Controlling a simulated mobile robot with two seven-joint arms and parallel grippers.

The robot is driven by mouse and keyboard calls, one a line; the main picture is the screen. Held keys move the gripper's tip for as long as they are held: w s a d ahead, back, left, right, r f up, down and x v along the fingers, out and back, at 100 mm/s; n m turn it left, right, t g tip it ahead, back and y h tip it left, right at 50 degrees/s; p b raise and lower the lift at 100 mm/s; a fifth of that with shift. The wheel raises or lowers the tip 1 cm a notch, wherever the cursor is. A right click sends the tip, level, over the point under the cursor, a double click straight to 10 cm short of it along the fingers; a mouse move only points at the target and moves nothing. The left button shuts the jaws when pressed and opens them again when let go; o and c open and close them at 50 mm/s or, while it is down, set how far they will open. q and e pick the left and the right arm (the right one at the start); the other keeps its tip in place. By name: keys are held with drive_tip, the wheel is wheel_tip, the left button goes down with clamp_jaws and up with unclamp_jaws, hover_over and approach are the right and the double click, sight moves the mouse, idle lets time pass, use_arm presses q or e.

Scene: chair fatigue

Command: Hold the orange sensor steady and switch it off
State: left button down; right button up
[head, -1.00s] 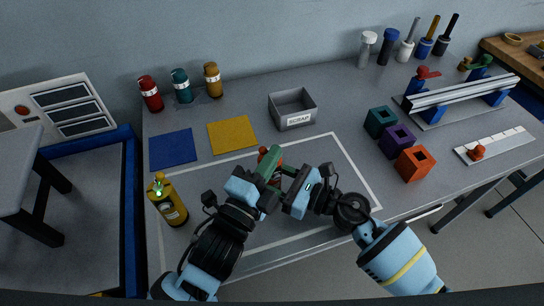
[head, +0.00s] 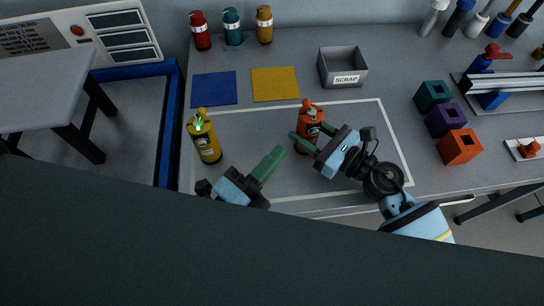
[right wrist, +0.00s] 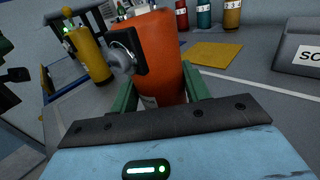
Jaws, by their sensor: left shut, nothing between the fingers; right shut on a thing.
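The orange sensor (head: 310,122) stands upright on the grey table inside the white outline. My right gripper (head: 308,140) is shut on its body from the lower right. In the right wrist view the orange sensor (right wrist: 165,45) sits between the green fingers, with a black plate and a grey round knob (right wrist: 121,62) on its side. I see no lit lamp on it in the head view. My left gripper (head: 270,164) is shut and empty, to the lower left of the sensor and apart from it.
A yellow sensor (head: 205,140) with a green light stands at the left. Behind are a blue mat (head: 214,89), a yellow mat (head: 275,84) and a grey scrap bin (head: 342,68). Teal, purple and orange blocks (head: 460,147) stand at the right. A dark shape hides the lower picture.

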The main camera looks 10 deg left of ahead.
idle(0.4)
drive_tip(key=o, duration=1.1)
drive_tip(key=v, duration=1.2)
